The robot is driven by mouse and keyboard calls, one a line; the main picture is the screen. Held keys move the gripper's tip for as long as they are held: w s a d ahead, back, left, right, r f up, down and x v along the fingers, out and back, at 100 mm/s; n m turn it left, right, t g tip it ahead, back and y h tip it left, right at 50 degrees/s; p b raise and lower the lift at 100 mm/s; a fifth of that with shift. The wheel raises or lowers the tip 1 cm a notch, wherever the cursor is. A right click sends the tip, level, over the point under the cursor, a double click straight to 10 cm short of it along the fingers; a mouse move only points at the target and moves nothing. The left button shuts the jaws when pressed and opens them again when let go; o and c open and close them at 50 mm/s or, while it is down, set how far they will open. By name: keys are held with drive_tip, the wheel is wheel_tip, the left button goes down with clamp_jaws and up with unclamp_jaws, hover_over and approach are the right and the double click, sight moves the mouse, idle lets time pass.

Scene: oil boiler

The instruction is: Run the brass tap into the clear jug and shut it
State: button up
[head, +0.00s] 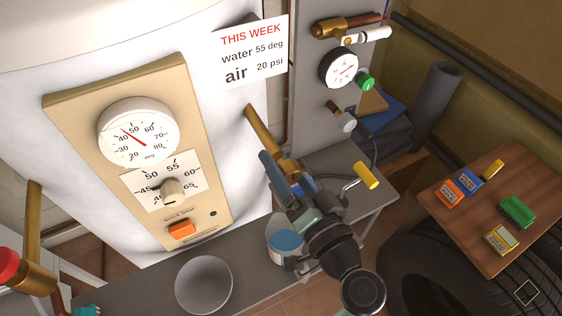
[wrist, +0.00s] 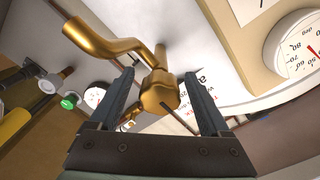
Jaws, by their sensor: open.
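The brass tap (head: 262,130) sticks out from the white boiler front in the head view. In the wrist view the brass tap (wrist: 160,92) has its rounded body between my fingers, and its bent pipe runs to the upper left. My gripper (wrist: 158,80) is open, with one finger on each side of the tap body; I cannot tell whether either finger touches it. In the head view my gripper (head: 283,172) hides much of the tap. The clear jug (head: 275,252) stands below on the grey bench, showing blue inside, partly hidden by my wrist.
A grey bowl (head: 203,284) is left of the jug. A yellow-handled lever (head: 367,175) is to the right. A boiler panel (head: 190,110) with dials is at left. A wooden board (head: 490,220) with coloured blocks is at right, by a tyre (head: 425,270).

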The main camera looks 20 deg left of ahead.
drive_tip(key=b+v, duration=0.2)
drive_tip(key=v, duration=0.9)
drive_tip(key=shift+s+d, duration=0.3)
drive_tip(key=w+d+r+t+h+p, duration=0.1)
drive_tip(key=w+r+t+h, duration=0.4)
drive_tip(key=r, duration=0.7)
drive_tip(key=w+d+r+t+h+p, duration=0.1)
drive_tip(key=w+r+t+h, duration=0.15)
drive_tip(key=w+r, duration=0.7)
drive_tip(key=s+d+r+t+h, duration=0.1)
drive_tip(key=s+r+t+h, duration=0.2)
drive_tip(key=r, duration=1)
drive_tip(key=s+d+r+m+t+h+p, duration=0.1)
drive_tip(key=s+d+r+t+h, duration=0.1)
drive_tip(key=s+r+t, duration=0.4)
drive_tip(key=s+r+h, duration=0.1)
drive_tip(key=s+r, duration=0.2)
drive_tip(key=r, duration=0.3)
drive_tip(key=shift+s+r+h+p, duration=0.25)
drive_tip(key=shift+r+h+p, duration=0.05)
drive_tip(key=shift+r+h, duration=0.1)
